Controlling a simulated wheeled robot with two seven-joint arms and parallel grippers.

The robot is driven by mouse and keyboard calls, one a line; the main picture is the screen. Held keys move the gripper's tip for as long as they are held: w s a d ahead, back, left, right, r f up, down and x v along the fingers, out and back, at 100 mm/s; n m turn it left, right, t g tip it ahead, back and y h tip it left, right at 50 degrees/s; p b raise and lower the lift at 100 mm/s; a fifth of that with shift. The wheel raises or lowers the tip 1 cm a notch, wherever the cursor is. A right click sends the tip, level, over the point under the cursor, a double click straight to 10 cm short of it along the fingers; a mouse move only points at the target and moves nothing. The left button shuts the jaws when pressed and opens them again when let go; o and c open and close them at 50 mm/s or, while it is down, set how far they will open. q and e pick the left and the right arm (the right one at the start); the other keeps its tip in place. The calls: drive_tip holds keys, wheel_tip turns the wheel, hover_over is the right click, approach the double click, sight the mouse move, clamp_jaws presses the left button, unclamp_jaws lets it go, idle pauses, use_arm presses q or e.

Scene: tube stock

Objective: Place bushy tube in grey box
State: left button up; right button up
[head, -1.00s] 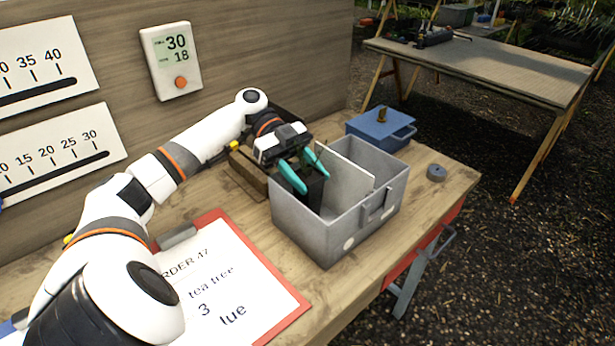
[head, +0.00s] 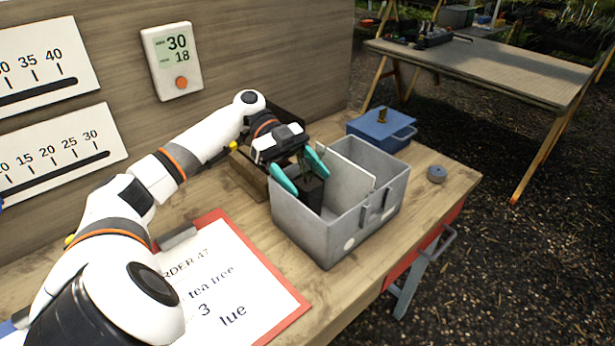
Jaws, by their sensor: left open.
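The grey box (head: 336,243) stands on the wooden bench, split by a light upright divider. A dark tube (head: 311,195) with a little green foliage stands in its left compartment, near the left wall; its lower part is hidden by the box. My left gripper (head: 307,180) is over that compartment, with its teal fingers open on either side of the tube's top. The gripper body partly hides the foliage. My right gripper is out of view.
A brown wooden box (head: 247,172) stands behind the left arm. A blue box (head: 381,130) is behind the grey one, and a small grey-blue disc (head: 436,173) lies to its right. An order clipboard (head: 222,275) lies in front. The grey box's right compartment looks empty.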

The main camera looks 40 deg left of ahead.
use_arm(q)
drive_tip(key=v, duration=0.6)
drive_tip(key=shift+b, duration=0.4)
drive_tip(key=shift+a, duration=0.1)
